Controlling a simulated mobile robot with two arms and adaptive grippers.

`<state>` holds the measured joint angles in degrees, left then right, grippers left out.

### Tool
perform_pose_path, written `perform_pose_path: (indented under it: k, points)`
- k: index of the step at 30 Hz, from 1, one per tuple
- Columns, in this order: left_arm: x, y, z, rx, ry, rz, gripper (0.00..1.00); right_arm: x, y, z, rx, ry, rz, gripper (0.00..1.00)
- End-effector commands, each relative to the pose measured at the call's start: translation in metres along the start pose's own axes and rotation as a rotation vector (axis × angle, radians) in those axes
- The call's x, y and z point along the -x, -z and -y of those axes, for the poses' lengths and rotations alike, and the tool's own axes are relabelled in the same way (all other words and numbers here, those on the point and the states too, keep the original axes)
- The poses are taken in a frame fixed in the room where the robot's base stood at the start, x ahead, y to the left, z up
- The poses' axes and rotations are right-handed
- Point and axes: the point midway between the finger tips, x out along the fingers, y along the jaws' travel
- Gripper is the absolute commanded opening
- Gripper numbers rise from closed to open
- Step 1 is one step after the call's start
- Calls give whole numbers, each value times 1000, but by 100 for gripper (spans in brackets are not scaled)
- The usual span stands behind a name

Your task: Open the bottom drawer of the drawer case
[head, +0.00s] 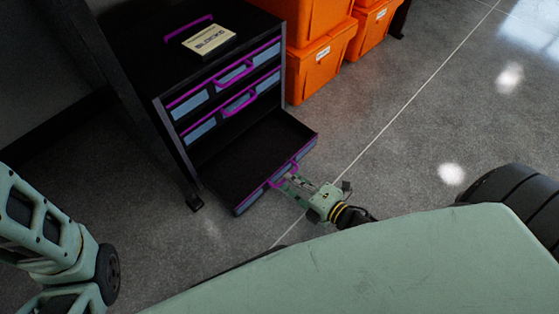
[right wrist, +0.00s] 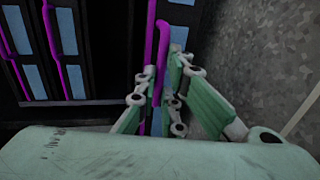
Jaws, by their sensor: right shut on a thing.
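The black drawer case (head: 176,115) with light blue drawer fronts and magenta handles stands at the upper left in the head view. Its bottom drawer (head: 245,165) is pulled well out and looks empty. The two drawers above it are closed. My right gripper (head: 288,182) is at the front of the bottom drawer, shut on its magenta handle (head: 283,173). In the right wrist view the magenta handle (right wrist: 162,50) runs between the fingers (right wrist: 155,90). My left arm shows at the left edge of the head view, but its gripper is out of view.
A box labelled "BLOCKS" (head: 209,39) lies on top of the case. Orange bins (head: 318,65) stand stacked behind and to the right of the case. The grey floor (head: 400,130) to the right of the open drawer is clear.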

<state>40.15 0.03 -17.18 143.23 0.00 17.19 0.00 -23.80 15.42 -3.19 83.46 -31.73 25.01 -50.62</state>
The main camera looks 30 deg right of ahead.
Motion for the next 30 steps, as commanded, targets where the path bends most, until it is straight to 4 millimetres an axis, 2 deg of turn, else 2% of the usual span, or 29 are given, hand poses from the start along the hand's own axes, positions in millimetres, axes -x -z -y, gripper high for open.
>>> perform_pose_path:
  k: [5, 15, 16, 22, 30]
  points:
    - [-1, -2, 1, 1, 2, 2, 40, 11, 0, 2, -2, -1, 0, 0]
    - [4, -6, 1, 2, 6, 18, 40, 12, 0, 3, -1, -1, 0, 0]
    - [4, -6, 1, 2, 6, 18, 40, 12, 0, 3, -1, -1, 0, 10]
    - [3, -5, 1, 2, 4, 14, 40, 12, 0, 3, -1, -1, 0, 27]
    - [1, -3, 1, 1, 3, 7, 40, 12, 0, 3, 0, -1, 0, 27]
